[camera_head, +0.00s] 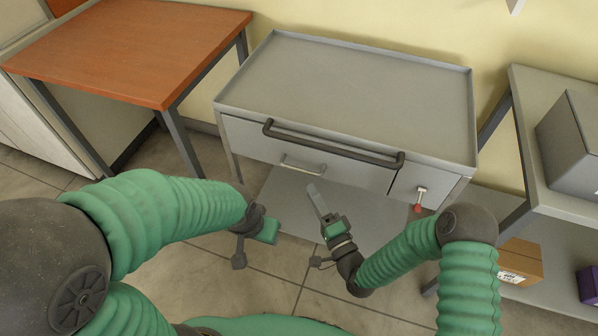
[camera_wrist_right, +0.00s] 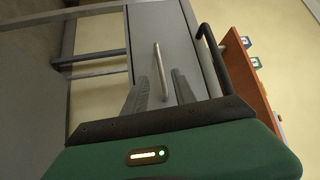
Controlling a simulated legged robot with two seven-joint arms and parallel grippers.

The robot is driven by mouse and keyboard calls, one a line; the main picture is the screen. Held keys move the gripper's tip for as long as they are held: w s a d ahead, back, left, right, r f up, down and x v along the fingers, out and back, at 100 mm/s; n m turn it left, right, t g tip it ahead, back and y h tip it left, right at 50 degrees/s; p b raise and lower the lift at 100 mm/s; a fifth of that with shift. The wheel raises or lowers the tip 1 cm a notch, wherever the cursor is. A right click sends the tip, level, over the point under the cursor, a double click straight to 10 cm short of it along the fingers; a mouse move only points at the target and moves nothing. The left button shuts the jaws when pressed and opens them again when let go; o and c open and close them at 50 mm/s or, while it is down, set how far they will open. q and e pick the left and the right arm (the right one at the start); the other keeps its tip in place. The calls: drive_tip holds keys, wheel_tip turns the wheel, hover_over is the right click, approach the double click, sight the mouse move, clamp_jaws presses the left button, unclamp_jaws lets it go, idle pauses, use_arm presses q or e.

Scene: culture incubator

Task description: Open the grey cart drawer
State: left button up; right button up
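The grey cart (camera_head: 350,88) stands against the wall with a flat, empty, rimmed top. Its wide grey drawer (camera_head: 245,140) looks shut, its front flush with the cart; a pale bar handle (camera_head: 303,168) is on it. In the right wrist view the handle (camera_wrist_right: 160,70) shows beyond the fingertips, roughly between them in the picture. My right gripper (camera_head: 316,193) is below and a little right of the handle, apart from it. Its two fingers (camera_wrist_right: 160,85) are spread with nothing between them. My left gripper (camera_head: 250,240) hangs low left of the cart; its fingers are unclear.
A dark push bar (camera_head: 330,149) juts out above the drawer handle. A small door (camera_head: 405,190) with a red-tagged key (camera_head: 419,200) is at the right. A wooden table (camera_head: 135,50) stands left; a shelf with a grey box (camera_head: 575,145) stands right.

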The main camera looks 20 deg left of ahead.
sight(299, 170)
drive_tip(key=b+x, duration=0.1)
drive_tip(key=x, duration=0.8)
drive_tip(key=shift+a+f, duration=0.1)
drive_tip(key=shift+w+a, duration=0.15)
drive_tip(key=shift+c, duration=0.3)
clamp_jaws()
idle(0.6)
